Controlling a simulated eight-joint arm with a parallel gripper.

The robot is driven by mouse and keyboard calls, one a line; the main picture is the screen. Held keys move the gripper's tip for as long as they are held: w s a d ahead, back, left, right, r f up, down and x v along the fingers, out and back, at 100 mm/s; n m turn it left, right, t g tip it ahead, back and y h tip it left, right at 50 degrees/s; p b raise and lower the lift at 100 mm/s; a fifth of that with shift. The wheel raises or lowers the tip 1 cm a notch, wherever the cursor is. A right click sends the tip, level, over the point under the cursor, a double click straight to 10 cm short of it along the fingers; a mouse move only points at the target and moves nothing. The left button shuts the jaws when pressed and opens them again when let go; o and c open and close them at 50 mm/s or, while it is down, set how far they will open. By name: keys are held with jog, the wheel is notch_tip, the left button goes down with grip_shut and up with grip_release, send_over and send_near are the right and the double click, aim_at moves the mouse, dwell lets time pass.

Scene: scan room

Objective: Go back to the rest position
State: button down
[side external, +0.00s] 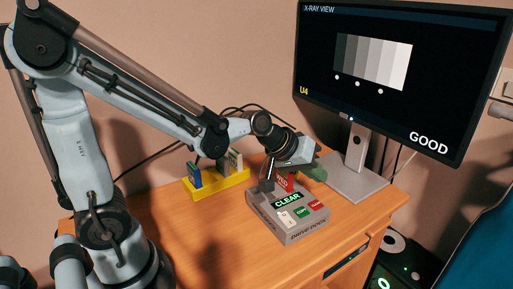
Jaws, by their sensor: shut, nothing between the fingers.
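My gripper (267,183) is shut and holds nothing. It points down at the back left part of a grey box (290,232) on the wooden table, just over or touching its top; I cannot tell which. The box has a lit green "CLEAR" sign (287,200) and small white, green and red buttons on top. A red labelled piece (284,181) shows right behind the gripper, partly hidden by it. My arm reaches across from the left to the box.
A yellow rack (217,186) holding a blue piece (194,174) and other small pieces stands left of the box. A monitor (400,75) reading "GOOD" stands behind on a grey base (364,186). The front left of the wooden table (195,225) is clear.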

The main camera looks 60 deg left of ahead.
jog(key=s+a+r+m+g+y, duration=0.1)
jog(key=s+m, duration=0.1)
jog(key=s, duration=0.4)
jog(key=s+a+r+m+y, duration=0.1)
jog(key=s+a+m, duration=0.1)
jog(key=s, duration=0.5)
jog(key=shift+a+m+g+y, duration=0.25)
jog(key=shift+m+g+y, duration=0.15)
jog(key=shift+m, duration=0.2)
